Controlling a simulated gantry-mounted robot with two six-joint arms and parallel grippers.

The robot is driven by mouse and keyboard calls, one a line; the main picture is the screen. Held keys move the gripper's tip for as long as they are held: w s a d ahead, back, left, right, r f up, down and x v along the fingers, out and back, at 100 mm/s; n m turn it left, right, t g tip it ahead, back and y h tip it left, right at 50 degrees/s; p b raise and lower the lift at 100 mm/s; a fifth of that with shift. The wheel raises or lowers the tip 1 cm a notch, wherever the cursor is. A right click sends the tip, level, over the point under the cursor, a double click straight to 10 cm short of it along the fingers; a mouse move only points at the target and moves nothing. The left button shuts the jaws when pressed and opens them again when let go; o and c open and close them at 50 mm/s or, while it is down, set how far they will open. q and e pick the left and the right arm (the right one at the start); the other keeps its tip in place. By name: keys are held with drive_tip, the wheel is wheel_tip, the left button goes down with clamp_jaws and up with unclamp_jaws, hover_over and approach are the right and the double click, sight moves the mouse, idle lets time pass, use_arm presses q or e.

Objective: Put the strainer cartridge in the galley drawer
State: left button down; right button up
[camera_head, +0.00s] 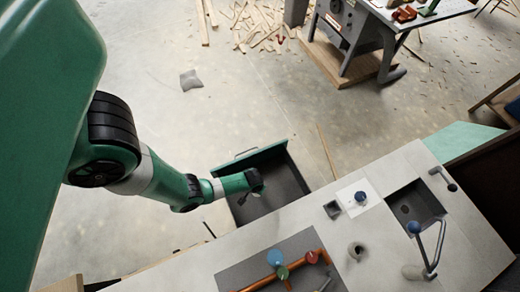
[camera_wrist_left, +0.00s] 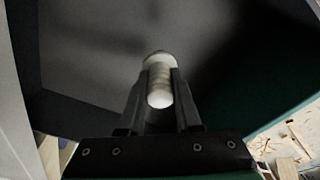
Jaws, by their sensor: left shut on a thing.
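The galley drawer (camera_head: 286,183) stands pulled open from the counter, with a green front and a dark, bare interior. My left gripper (camera_head: 246,196) reaches in from the left and is over the drawer. In the left wrist view, its two dark fingers are shut on the strainer cartridge (camera_wrist_left: 160,86), a small whitish ribbed cylinder with a rounded end. The dark drawer interior (camera_wrist_left: 95,60) lies beyond the fingers. The cartridge cannot be made out clearly in the head view, and its height above the drawer floor is unclear. My right gripper is not in view.
The pale counter (camera_head: 400,165) has a sink (camera_head: 416,207), a blue-handled tap (camera_head: 431,255), a small metal cup (camera_head: 356,250) and a dark panel with copper pipes (camera_head: 300,262). A machine stand (camera_head: 350,35) and wood scraps are farther back. Open floor lies beyond the drawer.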

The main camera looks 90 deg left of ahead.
use_arm(q)
drive_tip(key=f+b, duration=0.2)
drive_tip(key=w+f+b, duration=0.1)
drive_tip(key=shift+a+f+b, duration=0.2)
drive_tip(key=shift+f+b, duration=0.15)
drive_tip(key=shift+b, duration=0.05)
drive_tip(key=shift+s+f+b, duration=0.15)
drive_tip(key=shift+f+b, duration=0.15)
drive_tip(key=shift+r, duration=0.2)
drive_tip(key=shift+f, duration=0.2)
drive_tip(key=c, duration=0.6)
unclamp_jaws()
drive_tip(key=shift+r, duration=0.1)
drive_tip(key=r+p, duration=0.4)
drive_tip(key=d+r+p, duration=0.1)
drive_tip(key=r+p, duration=0.7)
drive_tip(key=shift+s+d+r+p, duration=0.15)
drive_tip(key=shift+s+r+p, duration=0.05)
drive_tip(key=shift+s+p, duration=0.2)
drive_tip(key=shift+f, duration=0.1)
